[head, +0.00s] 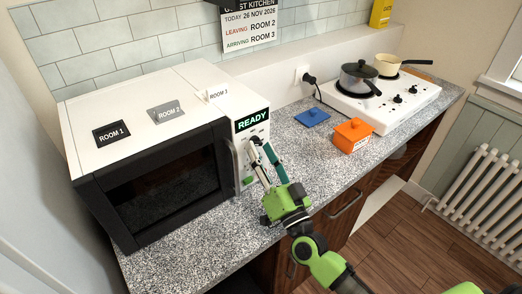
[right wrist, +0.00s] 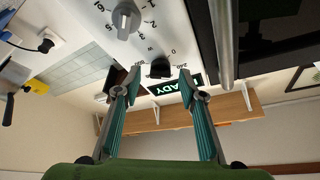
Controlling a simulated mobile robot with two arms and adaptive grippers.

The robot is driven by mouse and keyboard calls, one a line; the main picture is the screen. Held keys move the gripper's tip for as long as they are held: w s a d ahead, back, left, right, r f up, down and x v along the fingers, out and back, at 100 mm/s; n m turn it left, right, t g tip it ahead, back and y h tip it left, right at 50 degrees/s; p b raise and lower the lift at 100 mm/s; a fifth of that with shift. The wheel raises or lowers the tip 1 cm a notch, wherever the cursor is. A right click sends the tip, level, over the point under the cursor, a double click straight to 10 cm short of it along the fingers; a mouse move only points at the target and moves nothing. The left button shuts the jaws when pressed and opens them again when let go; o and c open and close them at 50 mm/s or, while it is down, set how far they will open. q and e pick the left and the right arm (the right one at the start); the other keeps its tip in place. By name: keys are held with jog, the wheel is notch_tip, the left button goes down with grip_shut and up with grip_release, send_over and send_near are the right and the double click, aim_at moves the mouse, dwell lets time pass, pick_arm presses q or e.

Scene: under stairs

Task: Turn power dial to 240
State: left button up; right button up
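The white microwave (head: 150,110) with a black door stands on the counter. Its control panel (head: 247,105) on the right shows a green READY display (head: 252,120). My right gripper (head: 262,143) is in front of the panel and hides most of the controls. In the right wrist view, a dark dial (right wrist: 160,68) with small markings around it, one apparently 240, sits between my right gripper's (right wrist: 160,76) open fingertips. I see a gap on each side of it. A larger grey dial (right wrist: 125,20) with numbers is nearby. My left gripper is not in view.
Room cards, including ROOM 1 (head: 111,131), stand on the microwave. A white stove (head: 395,105) holds two pots. The door's handle bar (right wrist: 222,45) is close to my right fingers.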

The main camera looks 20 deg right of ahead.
jog(key=v, duration=1.1)
jog(key=shift+s, duration=0.15)
jog(key=shift+f, duration=0.15)
